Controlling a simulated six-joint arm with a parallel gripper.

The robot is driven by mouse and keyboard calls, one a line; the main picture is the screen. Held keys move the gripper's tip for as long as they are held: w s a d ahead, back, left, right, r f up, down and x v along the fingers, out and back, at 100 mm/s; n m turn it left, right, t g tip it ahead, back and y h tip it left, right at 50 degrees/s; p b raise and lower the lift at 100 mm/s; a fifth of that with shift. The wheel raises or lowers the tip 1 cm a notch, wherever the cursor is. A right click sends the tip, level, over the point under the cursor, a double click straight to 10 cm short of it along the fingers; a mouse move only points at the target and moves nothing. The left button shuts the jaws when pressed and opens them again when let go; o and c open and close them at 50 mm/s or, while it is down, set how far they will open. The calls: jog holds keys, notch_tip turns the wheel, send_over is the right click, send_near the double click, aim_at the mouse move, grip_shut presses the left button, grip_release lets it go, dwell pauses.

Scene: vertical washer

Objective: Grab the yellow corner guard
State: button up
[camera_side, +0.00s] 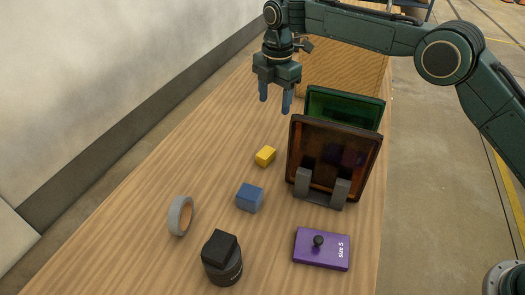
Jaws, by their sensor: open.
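The yellow corner guard (265,156) is a small yellow block lying on the wooden table, left of the upright panels. My gripper (275,103) is in the air above the far part of the table, up and slightly right of the yellow guard in the picture. Its two blue-grey fingers point down and are apart, with nothing between them. The yellow guard is fully in view and nothing touches it.
A blue block (250,197) lies just in front of the yellow guard. A brown tinted panel (333,150) stands in a grey holder (322,188), with a green panel (346,106) behind. A tape roll (180,215), black cylinder (222,262) and purple box (321,249) are nearer. The left side is clear.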

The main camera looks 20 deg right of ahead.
jog(key=f, duration=0.1)
jog(key=a+f+n, duration=0.1)
jog(key=f, duration=0.1)
jog(key=a+f+n, duration=0.1)
jog(key=shift+w+a+f, duration=0.2)
jog(key=shift+w+f, duration=0.2)
jog(key=shift+f, duration=0.1)
send_over(265, 153)
jog(key=shift+a+f, duration=0.1)
jog(key=shift+f, duration=4.1)
jog(key=shift+f, duration=2.6)
jog(key=c, duration=1)
jog(key=shift+r, duration=0.2)
jog(key=shift+c, duration=0.2)
